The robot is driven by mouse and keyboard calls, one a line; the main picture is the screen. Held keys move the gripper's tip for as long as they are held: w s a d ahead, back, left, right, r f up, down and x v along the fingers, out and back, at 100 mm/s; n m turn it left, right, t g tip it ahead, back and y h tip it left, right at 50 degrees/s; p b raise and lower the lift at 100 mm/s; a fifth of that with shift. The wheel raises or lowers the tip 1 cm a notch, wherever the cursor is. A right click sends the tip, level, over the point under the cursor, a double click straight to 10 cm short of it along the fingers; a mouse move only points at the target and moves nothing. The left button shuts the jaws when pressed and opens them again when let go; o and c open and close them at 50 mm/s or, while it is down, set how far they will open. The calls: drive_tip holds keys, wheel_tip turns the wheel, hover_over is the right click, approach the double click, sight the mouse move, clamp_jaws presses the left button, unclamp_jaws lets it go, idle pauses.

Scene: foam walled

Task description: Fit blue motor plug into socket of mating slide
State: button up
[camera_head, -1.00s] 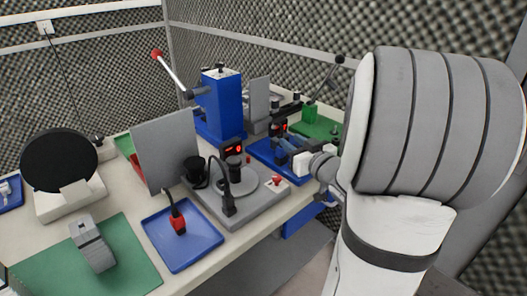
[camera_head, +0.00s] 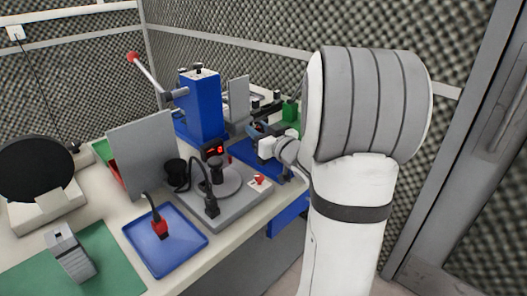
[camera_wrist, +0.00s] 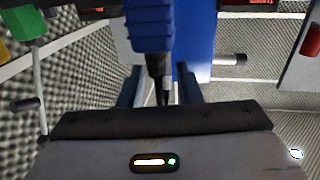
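My gripper (camera_head: 258,131) is over the blue tray at the back of the bench, small and partly hidden by my arm in the head view. In the wrist view its two dark blue fingers (camera_wrist: 160,88) stand either side of a black cable. The blue motor plug (camera_wrist: 151,28), ribbed with a black boot, is at the fingertips and appears held between them. Its cable runs back toward the palm. The plug's front end is out of the wrist view. I cannot make out the mating slide or its socket clearly; my gripper covers part of that area.
A blue press (camera_head: 200,105) with a red-knobbed lever and an upright grey panel (camera_head: 142,150) stand left of the gripper. A grey fixture (camera_head: 232,203) with a red display and a blue tray (camera_head: 180,243) with a red plug (camera_head: 160,227) are nearer. Foam walls close the back.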

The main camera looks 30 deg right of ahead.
drive_tip(key=shift+c, duration=0.5)
clamp_jaws()
wheel_tip(320, 180, up, 10)
drive_tip(key=p, duration=0.3)
drive_tip(key=w+d+p, duration=0.2)
drive_tip(key=d+p, duration=0.3)
drive_tip(key=p, duration=0.3)
drive_tip(key=shift+w+d+f, duration=0.15)
drive_tip(key=shift+d+f, duration=0.15)
drive_tip(key=shift+f, duration=0.1)
